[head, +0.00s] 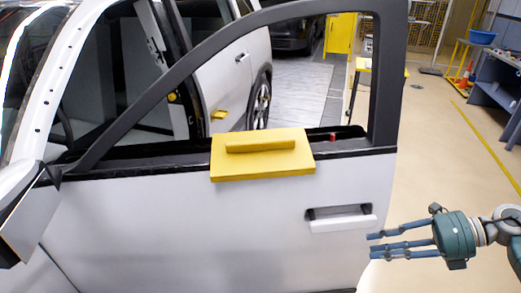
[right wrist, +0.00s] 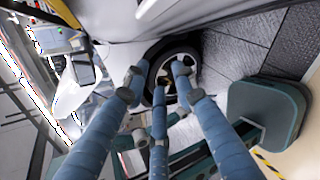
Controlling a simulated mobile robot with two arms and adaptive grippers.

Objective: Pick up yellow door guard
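The yellow door guard (head: 262,160) hangs over the top edge of the white car door (head: 240,225). It has a raised yellow bar handle (head: 260,146) on its upper face. My right gripper (head: 372,246) is at the lower right, beside the door's rear edge and below and to the right of the guard, apart from it. Its blue fingers are spread and empty. In the right wrist view the fingers of my right gripper (right wrist: 155,85) are spread with nothing between them, and the guard does not show. My left gripper is not in view.
The door handle (head: 340,218) is close to my right gripper. A black window frame (head: 388,75) rises behind the guard. A smaller yellow piece (head: 219,114) is on another door behind. A shelf with a blue bowl (head: 482,37) stands at the right; the floor (head: 440,150) there is clear.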

